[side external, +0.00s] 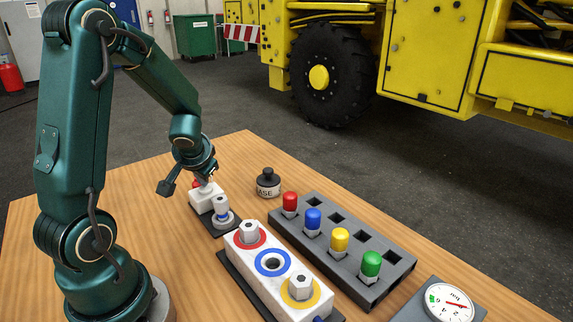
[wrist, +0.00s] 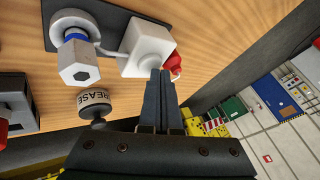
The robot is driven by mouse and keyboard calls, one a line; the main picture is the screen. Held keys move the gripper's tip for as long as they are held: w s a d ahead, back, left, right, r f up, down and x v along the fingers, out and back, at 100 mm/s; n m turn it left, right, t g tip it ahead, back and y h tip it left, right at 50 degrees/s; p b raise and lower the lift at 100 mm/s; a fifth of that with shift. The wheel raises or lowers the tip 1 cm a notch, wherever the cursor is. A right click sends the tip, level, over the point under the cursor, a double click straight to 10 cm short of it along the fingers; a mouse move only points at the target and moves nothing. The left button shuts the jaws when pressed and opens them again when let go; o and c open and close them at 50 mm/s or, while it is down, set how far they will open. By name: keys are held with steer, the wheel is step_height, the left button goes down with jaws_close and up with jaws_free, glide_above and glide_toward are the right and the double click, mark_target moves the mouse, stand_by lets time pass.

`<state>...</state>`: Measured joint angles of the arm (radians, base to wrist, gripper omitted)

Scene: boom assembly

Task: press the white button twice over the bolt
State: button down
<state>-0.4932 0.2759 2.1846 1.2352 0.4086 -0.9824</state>
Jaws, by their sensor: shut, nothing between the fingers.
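A white box (side external: 201,199) with a pale top part sits on a dark plate at the near side of my gripper; it also shows in the wrist view (wrist: 148,48). A red part (wrist: 174,64) shows at its edge. A hex-headed bolt (side external: 221,205) with a blue ring stands beside the box on the same plate, and it shows in the wrist view (wrist: 77,62). My gripper (side external: 204,181) is shut and empty, its tips (wrist: 160,72) right at the box's edge by the red part. I cannot tell whether they touch. The white button is partly hidden by the fingers.
A dark grease pot (side external: 268,183) stands just right of the box. A white block (side external: 272,265) with red, blue and yellow rings lies in front; its blue-ringed hole is empty. A grey rack (side external: 385,277) holds several coloured-capped parts. A gauge (side external: 449,303) is at front right.

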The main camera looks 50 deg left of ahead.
mark_target(204, 190)
stand_by(0.3)
steer(key=shift+r, duration=0.9)
steer(key=shift+r, duration=0.1)
step_height(204, 190, up, 5)
steer(key=shift+f, duration=0.1)
stand_by(0.6)
